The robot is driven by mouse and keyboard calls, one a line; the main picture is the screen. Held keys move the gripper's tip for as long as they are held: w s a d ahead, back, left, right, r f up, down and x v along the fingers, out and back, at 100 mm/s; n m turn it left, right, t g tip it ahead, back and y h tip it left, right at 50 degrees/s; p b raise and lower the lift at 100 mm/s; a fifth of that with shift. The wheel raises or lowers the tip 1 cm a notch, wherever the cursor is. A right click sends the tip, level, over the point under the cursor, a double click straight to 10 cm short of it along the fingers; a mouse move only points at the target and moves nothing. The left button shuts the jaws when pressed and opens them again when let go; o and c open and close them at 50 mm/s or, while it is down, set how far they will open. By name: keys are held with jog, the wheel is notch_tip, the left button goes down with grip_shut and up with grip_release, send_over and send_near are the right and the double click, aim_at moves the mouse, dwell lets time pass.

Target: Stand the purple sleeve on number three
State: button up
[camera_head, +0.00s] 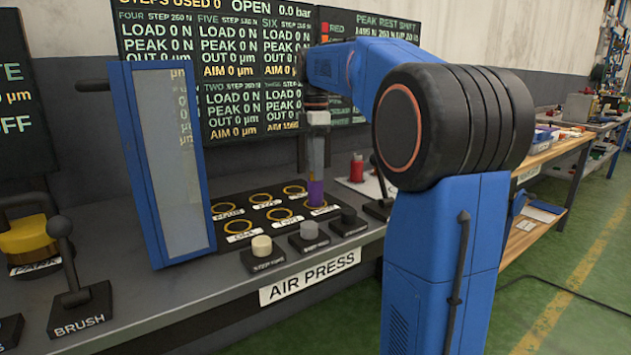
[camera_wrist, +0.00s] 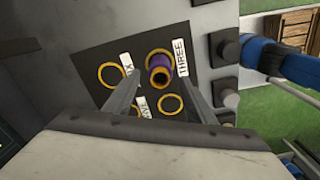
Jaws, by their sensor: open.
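The purple sleeve (camera_head: 315,193) stands upright at the front right of the black numbered plate. In the wrist view the sleeve (camera_wrist: 158,73) is inside the yellow ring beside the label THREE (camera_wrist: 181,57). My gripper (camera_head: 317,178) points down directly above the sleeve in the head view. In the wrist view my gripper (camera_wrist: 162,77) is open, with one finger on each side of the sleeve and a gap to each. Whether the fingertips reach below the sleeve's top is hard to tell. The sleeve's base is partly hidden.
The plate's other yellow rings (camera_head: 238,226) look empty. Several knobs (camera_head: 309,230) line the bench front. A blue-framed panel (camera_head: 165,160) stands left of the plate, and a brush lever (camera_head: 68,275) further left. A red object (camera_head: 357,168) stands behind on the right.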

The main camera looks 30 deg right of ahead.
jog(key=shift+r, duration=2.6)
jog(key=shift+s, duration=0.1)
